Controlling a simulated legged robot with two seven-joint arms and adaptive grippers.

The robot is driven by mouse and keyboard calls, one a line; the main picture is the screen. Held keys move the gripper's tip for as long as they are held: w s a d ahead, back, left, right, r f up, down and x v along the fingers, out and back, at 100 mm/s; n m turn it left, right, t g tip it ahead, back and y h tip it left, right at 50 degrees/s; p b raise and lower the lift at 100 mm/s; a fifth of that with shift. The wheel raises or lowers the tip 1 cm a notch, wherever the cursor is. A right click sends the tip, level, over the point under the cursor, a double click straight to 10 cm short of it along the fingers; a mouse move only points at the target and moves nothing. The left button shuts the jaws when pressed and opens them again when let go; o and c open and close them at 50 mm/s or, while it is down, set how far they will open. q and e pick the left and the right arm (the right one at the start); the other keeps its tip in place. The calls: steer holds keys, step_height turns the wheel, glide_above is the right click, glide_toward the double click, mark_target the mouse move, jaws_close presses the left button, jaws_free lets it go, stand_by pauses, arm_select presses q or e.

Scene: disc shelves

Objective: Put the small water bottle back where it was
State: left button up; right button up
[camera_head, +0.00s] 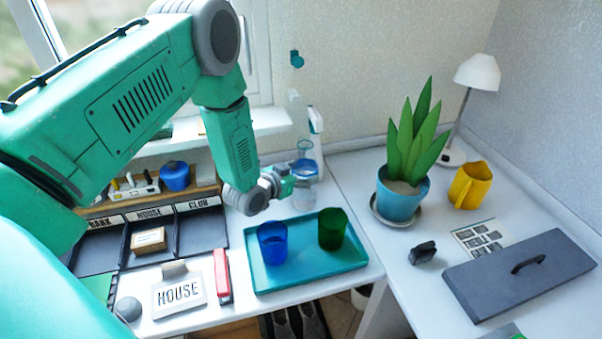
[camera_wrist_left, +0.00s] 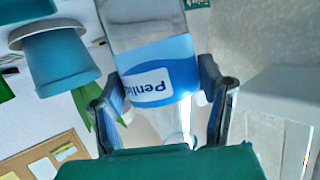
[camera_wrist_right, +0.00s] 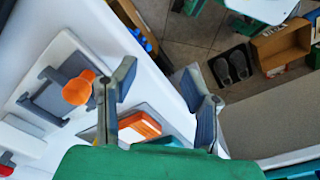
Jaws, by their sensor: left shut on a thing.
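The small water bottle (camera_wrist_left: 160,72), clear with a blue and white label, is between the fingers of my left gripper (camera_wrist_left: 163,95) in the left wrist view. The gripper is shut on it; its ends run out of that view or behind the gripper. In the head view my left gripper (camera_head: 284,184) is by the back edge of the left table, behind the teal tray. Clear plastic shows faintly beside it. Whether the bottle touches the table is unclear. My right gripper (camera_wrist_right: 157,85) is open and empty in the right wrist view; the head view does not show it.
The teal tray (camera_head: 312,278) holds a blue cup (camera_head: 272,243) and a green cup (camera_head: 333,229). A clear vessel with blue contents (camera_head: 304,168) and a spray bottle (camera_head: 316,125) stand close behind my left gripper. A potted plant (camera_head: 403,190) stands to the right.

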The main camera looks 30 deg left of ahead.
arm_select(q)
steer(key=shift+w+r, duration=0.1)
steer(key=o, duration=1.7)
steer(key=shift+a+f, duration=0.1)
steer(key=shift+f, duration=0.1)
steer(key=shift+c, duration=0.2)
steer(key=shift+a, duration=0.1)
steer(key=shift+r, duration=0.15)
steer(key=d+v, duration=0.1)
steer(key=v, duration=1.1)
steer(key=shift+a, duration=0.35)
